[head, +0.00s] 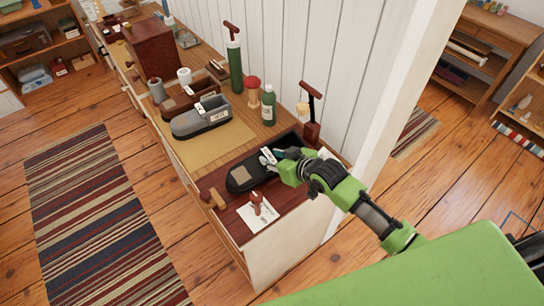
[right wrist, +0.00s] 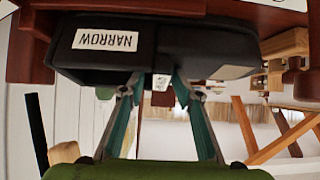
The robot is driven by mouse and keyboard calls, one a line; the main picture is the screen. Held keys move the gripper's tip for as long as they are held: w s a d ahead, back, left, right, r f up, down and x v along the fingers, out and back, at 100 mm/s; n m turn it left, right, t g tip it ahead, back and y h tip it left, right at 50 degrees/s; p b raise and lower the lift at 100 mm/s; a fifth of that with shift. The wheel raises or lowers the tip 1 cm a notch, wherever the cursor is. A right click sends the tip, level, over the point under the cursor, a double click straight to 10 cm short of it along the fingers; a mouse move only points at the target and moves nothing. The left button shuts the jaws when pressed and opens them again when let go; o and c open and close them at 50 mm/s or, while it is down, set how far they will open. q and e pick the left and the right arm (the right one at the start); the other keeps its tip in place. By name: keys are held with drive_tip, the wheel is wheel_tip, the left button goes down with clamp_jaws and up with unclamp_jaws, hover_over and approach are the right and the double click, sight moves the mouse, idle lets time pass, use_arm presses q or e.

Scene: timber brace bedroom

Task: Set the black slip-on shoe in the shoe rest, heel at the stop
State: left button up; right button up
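The black slip-on shoe (head: 243,180) lies along the dark red-brown wooden surface at the near end of the bench, toe toward the lower left. A tan patch shows on it. In the right wrist view the shoe (right wrist: 210,45) fills the top, with a white NARROW label. My right gripper (head: 272,160) is at the shoe from the right; its fingertips (right wrist: 158,82) angle inward and appear closed on the shoe's dark edge. Red-brown wood, seemingly the shoe rest (right wrist: 28,50), shows beside the shoe. Heel contact with a stop is hidden. My left gripper is out of view.
A grey shoe (head: 203,121) stands on a tan mat (head: 215,147) behind. A green bottle (head: 268,105), a red-topped brush (head: 253,90) and a T-handled post (head: 311,105) stand close by. A white card (head: 258,218) lies at the front. A white wall (head: 340,60) backs the bench.

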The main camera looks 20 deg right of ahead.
drive_tip(key=shift+f, duration=0.15)
drive_tip(key=shift+s+d+r, duration=0.2)
drive_tip(key=shift+s+r, duration=0.15)
drive_tip(key=shift+s, duration=0.05)
drive_tip(key=b+v, duration=0.1)
drive_tip(key=v, duration=1)
drive_tip(key=shift+r, duration=0.15)
drive_tip(key=shift+w+a, duration=0.15)
drive_tip(key=shift+w, duration=0.05)
